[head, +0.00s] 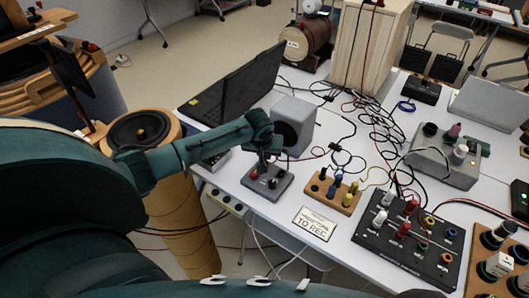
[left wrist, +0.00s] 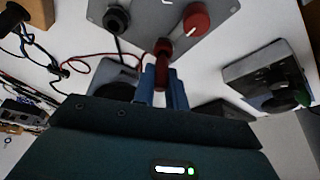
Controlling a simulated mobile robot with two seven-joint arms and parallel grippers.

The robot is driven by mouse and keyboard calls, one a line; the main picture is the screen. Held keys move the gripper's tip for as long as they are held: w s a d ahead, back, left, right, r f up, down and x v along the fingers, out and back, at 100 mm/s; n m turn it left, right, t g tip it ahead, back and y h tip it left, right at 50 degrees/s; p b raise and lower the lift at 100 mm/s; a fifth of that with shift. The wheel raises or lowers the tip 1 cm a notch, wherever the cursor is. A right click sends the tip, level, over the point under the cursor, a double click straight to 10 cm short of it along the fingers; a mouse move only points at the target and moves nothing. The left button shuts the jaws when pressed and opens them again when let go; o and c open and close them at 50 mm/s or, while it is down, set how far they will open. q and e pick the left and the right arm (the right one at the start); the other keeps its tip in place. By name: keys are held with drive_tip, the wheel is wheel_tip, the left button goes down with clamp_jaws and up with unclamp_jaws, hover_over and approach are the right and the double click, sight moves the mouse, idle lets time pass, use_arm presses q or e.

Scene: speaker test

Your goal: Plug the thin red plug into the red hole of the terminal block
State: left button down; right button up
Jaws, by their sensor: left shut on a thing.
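The grey terminal block (head: 267,192) lies near the table's front left edge, with a red and a black knob on top. In the left wrist view its grey plate (left wrist: 150,14) is at the top, with a black knob (left wrist: 117,19) and a red knob (left wrist: 196,19). My left gripper (head: 263,158) is over the block, pointing down. Its blue fingers (left wrist: 162,86) are shut on the thin dark red plug (left wrist: 162,56), whose far end overlaps the plate's edge. The red hole is not clearly seen, and I cannot tell whether the plug touches the block. My right gripper is not in view.
A grey box (head: 294,125) stands just behind the gripper, beside a black laptop (head: 238,88). A wooden plug stand (head: 333,190), a "TO REC" sign (head: 314,223) and a black panel (head: 408,240) are to the right. Loose cables (head: 372,125) lie behind the stand.

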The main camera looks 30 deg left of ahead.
use_arm(q)
drive_tip(key=shift+f, duration=0.5)
drive_tip(key=c, duration=1.3)
unclamp_jaws()
drive_tip(key=shift+c, duration=0.2)
drive_tip(key=shift+r, duration=0.15)
wheel_tip(320, 180, up, 3)
drive_tip(key=p, duration=0.3)
drive_tip(key=shift+r, duration=2.2)
